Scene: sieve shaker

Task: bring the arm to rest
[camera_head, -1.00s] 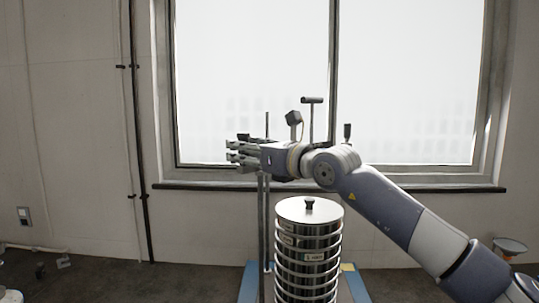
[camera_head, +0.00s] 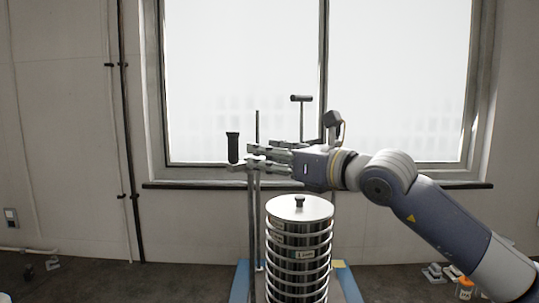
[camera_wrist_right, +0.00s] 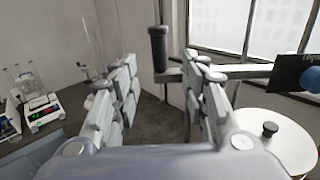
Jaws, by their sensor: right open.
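My right gripper (camera_head: 250,158) reaches in from the right in the head view, roughly level, above and behind the lid of the sieve stack (camera_head: 298,250). Its fingers are open and hold nothing; the wrist view shows the gap between them (camera_wrist_right: 160,85). A black handle (camera_head: 233,147) on the shaker's clamp bar stands just past the fingertips, and it also shows upright in the wrist view (camera_wrist_right: 158,45). The lid (camera_head: 315,207) with its black knob sits on the stack, and it shows at lower right in the wrist view (camera_wrist_right: 280,140). My left gripper is out of view.
The shaker's rod (camera_head: 253,225) stands left of the stack, and a T-shaped handle (camera_head: 301,98) rises behind my gripper. The blue base (camera_head: 240,283) is below. In the wrist view, a balance (camera_wrist_right: 42,112) and glassware stand at the left. A small orange-labelled bottle (camera_head: 464,288) is at lower right.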

